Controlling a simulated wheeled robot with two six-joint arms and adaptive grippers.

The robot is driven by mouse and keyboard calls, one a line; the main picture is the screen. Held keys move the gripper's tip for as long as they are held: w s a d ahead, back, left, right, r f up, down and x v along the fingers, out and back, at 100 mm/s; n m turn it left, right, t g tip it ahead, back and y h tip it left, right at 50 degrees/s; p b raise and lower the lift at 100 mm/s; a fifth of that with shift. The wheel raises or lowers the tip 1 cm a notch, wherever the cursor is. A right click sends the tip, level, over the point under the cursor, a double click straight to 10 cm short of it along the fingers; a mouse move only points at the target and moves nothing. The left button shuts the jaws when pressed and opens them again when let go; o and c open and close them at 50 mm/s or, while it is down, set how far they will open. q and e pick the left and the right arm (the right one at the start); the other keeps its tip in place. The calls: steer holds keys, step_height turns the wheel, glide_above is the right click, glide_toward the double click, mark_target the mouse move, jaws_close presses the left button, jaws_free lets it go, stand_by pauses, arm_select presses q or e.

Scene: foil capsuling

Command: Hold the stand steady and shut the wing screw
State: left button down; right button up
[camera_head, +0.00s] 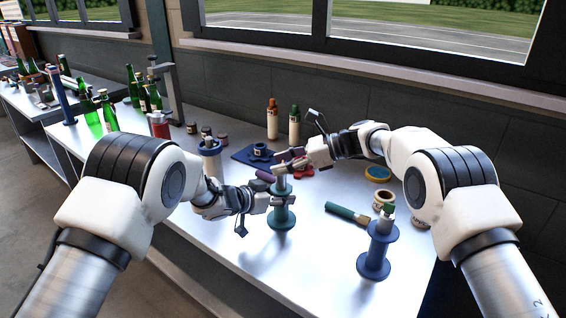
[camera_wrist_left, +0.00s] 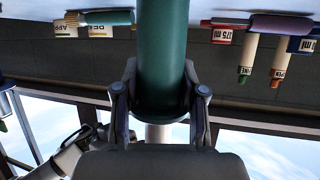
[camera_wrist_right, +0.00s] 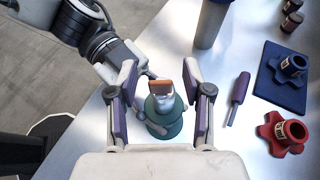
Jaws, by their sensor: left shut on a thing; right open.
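The green stand (camera_head: 282,222) stands upright on the table, with a pale upper part. My left gripper (camera_head: 280,200) is shut on its green column, which also fills the middle of the left wrist view (camera_wrist_left: 163,60). In the right wrist view, the orange wing screw (camera_wrist_right: 163,72) sits on top of the stand (camera_wrist_right: 165,128). My right gripper (camera_wrist_right: 160,95) is open, its fingers on either side of the wing screw with gaps showing. In the head view my right gripper (camera_head: 290,162) is over the stand's top and partly hides the screw.
A blue stand (camera_head: 374,262) is at the front right, with a green-handled tool (camera_head: 347,214) near it. A purple-handled tool (camera_wrist_right: 239,90), a red holder (camera_wrist_right: 280,137) and a blue mat (camera_wrist_right: 270,88) lie beside the green stand. Green bottles (camera_head: 108,112) are far left.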

jaws_close()
steer(key=shift+w, duration=0.1)
steer(key=shift+w+n+g, duration=0.1)
steer(key=shift+n+g, duration=0.4)
steer(key=shift+g, duration=0.1)
steer(key=shift+n+g, duration=0.3)
steer(key=shift+s, duration=0.2)
jaws_free()
steer(key=shift+d, duration=0.15)
